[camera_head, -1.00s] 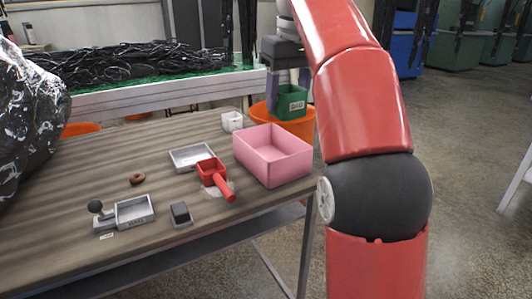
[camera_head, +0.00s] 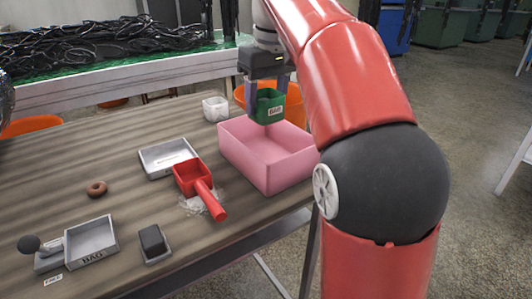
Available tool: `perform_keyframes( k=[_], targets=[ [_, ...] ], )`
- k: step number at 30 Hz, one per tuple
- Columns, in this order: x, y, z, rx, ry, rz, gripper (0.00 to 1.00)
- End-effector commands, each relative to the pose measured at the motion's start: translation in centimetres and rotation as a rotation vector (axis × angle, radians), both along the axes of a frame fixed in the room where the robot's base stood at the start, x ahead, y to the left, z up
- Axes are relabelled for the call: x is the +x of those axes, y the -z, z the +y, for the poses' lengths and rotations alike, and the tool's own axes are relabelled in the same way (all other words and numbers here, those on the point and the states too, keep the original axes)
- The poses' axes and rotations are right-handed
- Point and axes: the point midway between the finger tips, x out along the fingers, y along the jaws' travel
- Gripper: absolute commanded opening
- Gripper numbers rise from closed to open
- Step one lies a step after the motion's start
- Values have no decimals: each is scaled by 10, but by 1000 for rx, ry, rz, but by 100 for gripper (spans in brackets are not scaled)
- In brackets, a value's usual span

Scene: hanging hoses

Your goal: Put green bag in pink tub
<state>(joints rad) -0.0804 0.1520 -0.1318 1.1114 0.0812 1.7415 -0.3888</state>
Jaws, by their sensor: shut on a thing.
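The green bag (camera_head: 268,106) is a small open-topped green box with a white label. My gripper (camera_head: 267,92) points down and is shut on it, with a finger on each side. The bag hangs over the back part of the pink tub (camera_head: 262,170) and overlaps its far rim in the picture. I cannot tell whether its bottom is below the rim. The tub is an open rectangular box at the table's right edge, and the inside that shows is empty.
A red scoop (camera_head: 194,178) lies left of the tub, by a grey tray (camera_head: 148,161). A white cup (camera_head: 215,108) stands behind. A brown ring (camera_head: 96,188), a labelled grey tray (camera_head: 92,240) and a dark block (camera_head: 152,241) are nearer. An orange bucket (camera_head: 294,103) is beyond the tub.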

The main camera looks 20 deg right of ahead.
Motion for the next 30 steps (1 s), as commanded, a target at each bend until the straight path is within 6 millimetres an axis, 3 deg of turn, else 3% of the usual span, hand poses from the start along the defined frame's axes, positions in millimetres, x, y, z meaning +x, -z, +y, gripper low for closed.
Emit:
perform_keyframes(
  k=[1, 6, 13, 18, 30],
  targets=[
    [-1, 19, 0, 0, 0, 2, 34],
    [-1, 53, 0, -1, 1, 2, 34],
    [0, 73, 0, 0, 1, 1, 34],
    [0, 98, 0, 0, 1, 1, 34],
    [0, 105, 0, -1, 1, 0, 34]
  ],
)
